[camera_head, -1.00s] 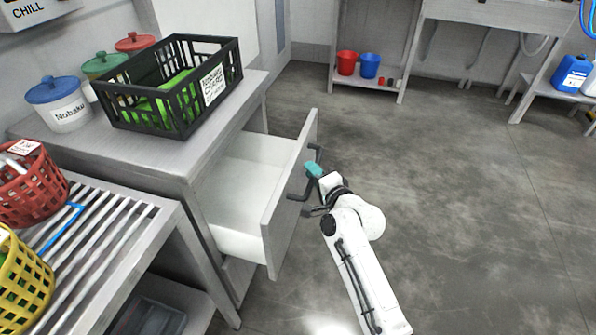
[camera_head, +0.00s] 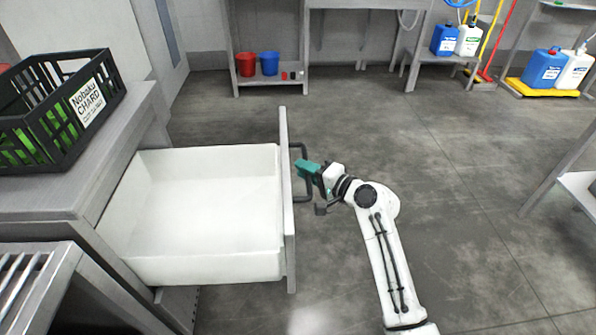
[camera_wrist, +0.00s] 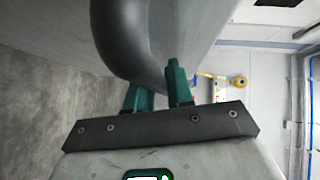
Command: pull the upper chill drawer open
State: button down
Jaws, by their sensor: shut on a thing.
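The upper chill drawer (camera_head: 205,262) stands far out of the grey counter in the head view. Its white inside is empty. Its grey front panel (camera_head: 287,200) carries a dark bar handle (camera_head: 297,148). My gripper (camera_head: 303,170) comes from the right and its teal fingers are at the handle. In the wrist view the thick dark handle (camera_wrist: 122,40) curves close in front, with the teal fingertips (camera_wrist: 155,85) on both sides of it. My gripper is shut on the handle.
A black crate of greens (camera_head: 85,100) sits on the countertop (camera_head: 110,135) at the left. A slatted rack (camera_head: 20,275) is at the lower left. Red (camera_head: 246,64) and blue (camera_head: 269,63) buckets stand on a low shelf at the back. The floor right of my arm is clear.

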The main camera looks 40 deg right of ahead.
jog(key=c, duration=1.1)
grip_release()
jog(key=s+d+r+p, duration=0.1)
jog(key=s, duration=0.9)
jog(key=shift+s+d+r, duration=0.2)
jog(key=shift+s+d, duration=0.1)
